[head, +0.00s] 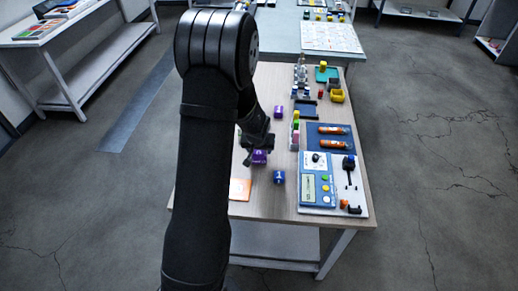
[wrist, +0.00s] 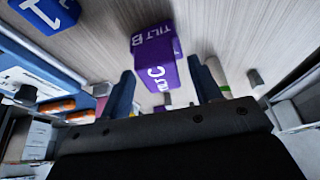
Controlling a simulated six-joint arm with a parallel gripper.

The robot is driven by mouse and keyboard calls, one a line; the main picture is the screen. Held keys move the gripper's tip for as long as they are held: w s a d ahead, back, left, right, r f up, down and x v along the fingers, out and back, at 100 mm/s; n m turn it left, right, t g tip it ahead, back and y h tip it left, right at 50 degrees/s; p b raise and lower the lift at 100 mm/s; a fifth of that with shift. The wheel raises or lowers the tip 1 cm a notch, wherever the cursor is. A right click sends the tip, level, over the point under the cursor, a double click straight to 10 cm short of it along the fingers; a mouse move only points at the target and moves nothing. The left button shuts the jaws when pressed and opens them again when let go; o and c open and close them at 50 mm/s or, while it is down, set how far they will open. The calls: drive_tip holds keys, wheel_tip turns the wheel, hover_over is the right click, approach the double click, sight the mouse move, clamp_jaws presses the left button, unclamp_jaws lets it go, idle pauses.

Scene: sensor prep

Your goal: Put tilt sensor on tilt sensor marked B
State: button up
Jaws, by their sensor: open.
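Two purple blocks adjoin in the wrist view: one marked TILT B (wrist: 150,42), and a darker one marked TILT C (wrist: 155,76) nearer my gripper. I cannot tell for sure whether C rests fully on B. My gripper (wrist: 163,88) is open, with its blue fingers on either side of the TILT C block and gaps showing. In the head view my gripper (head: 258,146) is low over the table, just above this purple spot (head: 259,158); my arm hides part of it. Another purple block (head: 279,112) stands farther back, its label unreadable.
A blue block (head: 279,177) with a white letter stands close in front of the purple blocks. To the right are a blue tray (head: 314,144) with orange cylinders and a panel with buttons (head: 317,190).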

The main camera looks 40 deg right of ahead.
drive_tip(key=v, duration=1.2)
drive_tip(key=shift+r, duration=0.15)
drive_tip(key=x, duration=1.2)
drive_tip(key=shift+f, duration=0.25)
wheel_tip(320, 180, up, 3)
drive_tip(key=shift+f, duration=0.2)
drive_tip(key=shift+r, duration=0.5)
drive_tip(key=shift+f, duration=0.1)
